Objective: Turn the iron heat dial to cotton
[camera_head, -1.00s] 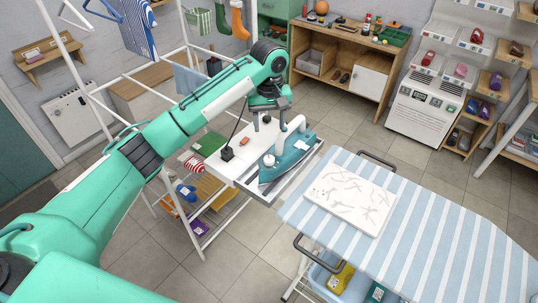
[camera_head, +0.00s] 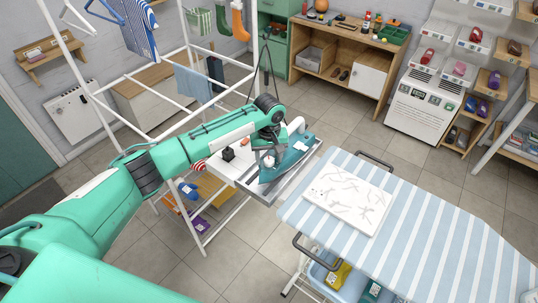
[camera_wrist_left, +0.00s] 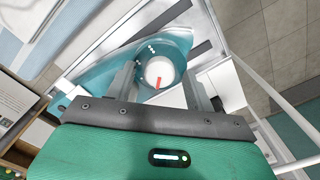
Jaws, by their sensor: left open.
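The teal iron (camera_head: 290,158) sits on the tray at the left end of the ironing board; it also shows in the left wrist view (camera_wrist_left: 105,67). Its white round heat dial (camera_head: 268,161) shows below my left gripper (camera_head: 267,149). In the left wrist view the dial (camera_wrist_left: 158,68) lies between the two open fingers, with gaps at both sides. Its red pointer faces down toward the palm. I cannot tell whether the fingertips are level with the dial or above it. The setting marks are too small to read. My right gripper is not in view.
A small black object (camera_head: 228,154) stands on the white tray surface (camera_head: 222,168) left of the iron. A white drying rack (camera_head: 165,125) stands behind my arm.

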